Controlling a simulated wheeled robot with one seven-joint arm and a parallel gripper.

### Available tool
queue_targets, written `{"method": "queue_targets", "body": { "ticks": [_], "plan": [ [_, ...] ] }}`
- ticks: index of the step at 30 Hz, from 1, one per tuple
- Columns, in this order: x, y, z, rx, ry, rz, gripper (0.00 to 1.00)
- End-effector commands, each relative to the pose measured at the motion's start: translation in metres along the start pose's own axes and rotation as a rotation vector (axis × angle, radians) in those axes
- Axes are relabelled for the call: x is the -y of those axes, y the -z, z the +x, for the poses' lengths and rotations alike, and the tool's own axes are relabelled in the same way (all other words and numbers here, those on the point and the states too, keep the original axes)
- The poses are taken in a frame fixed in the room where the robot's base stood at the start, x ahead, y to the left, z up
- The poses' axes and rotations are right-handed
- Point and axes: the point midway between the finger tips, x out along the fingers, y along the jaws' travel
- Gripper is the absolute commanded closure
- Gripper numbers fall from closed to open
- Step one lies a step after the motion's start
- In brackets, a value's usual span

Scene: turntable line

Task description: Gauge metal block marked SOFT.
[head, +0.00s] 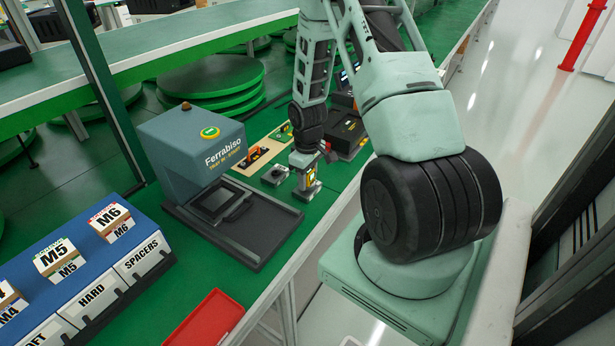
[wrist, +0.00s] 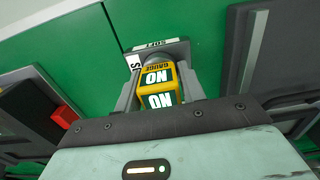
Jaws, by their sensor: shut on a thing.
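My gripper (head: 307,160) points down over the green bench and is shut on a yellow gauge (wrist: 160,82) with white "NO" labels and the word "GAUGE". In the wrist view, my gripper's fingers (wrist: 160,97) stand on either side of the gauge. A grey metal block (wrist: 174,48) lies at the gauge's far end, with small lettering that seems to read "SOFT" and a partly hidden white label starting with "S". In the head view, the gauge (head: 310,178) is upright over that block (head: 306,192). I cannot tell whether they touch.
Another grey block (head: 275,175) lies just left. The blue-grey Ferrabiso machine (head: 190,145) with its dark base (head: 265,232) stands further left. A beige board (head: 262,153) with handled tools and a black case (head: 348,135) are behind. Labelled bins (head: 92,297) and a red tray (head: 207,318) are in front.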

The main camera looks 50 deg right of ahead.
Motion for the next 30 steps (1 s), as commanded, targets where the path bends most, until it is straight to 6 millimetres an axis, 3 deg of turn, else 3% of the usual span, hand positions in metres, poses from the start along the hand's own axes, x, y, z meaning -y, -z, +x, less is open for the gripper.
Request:
{"method": "queue_targets", "body": {
  "ticks": [7,8,10,22,30],
  "plan": [
    [0.0,0.0,0.0,0.0,0.0,0.0,0.94],
    [0.0,0.0,0.0,0.0,0.0,0.0,0.52],
    [0.0,0.0,0.0,0.0,0.0,0.0,0.35],
    [0.0,0.0,-0.008,-0.001,-0.001,0.001,0.35],
    [-0.001,0.001,-0.06,-0.005,-0.004,0.002,0.35]
  ]
}}
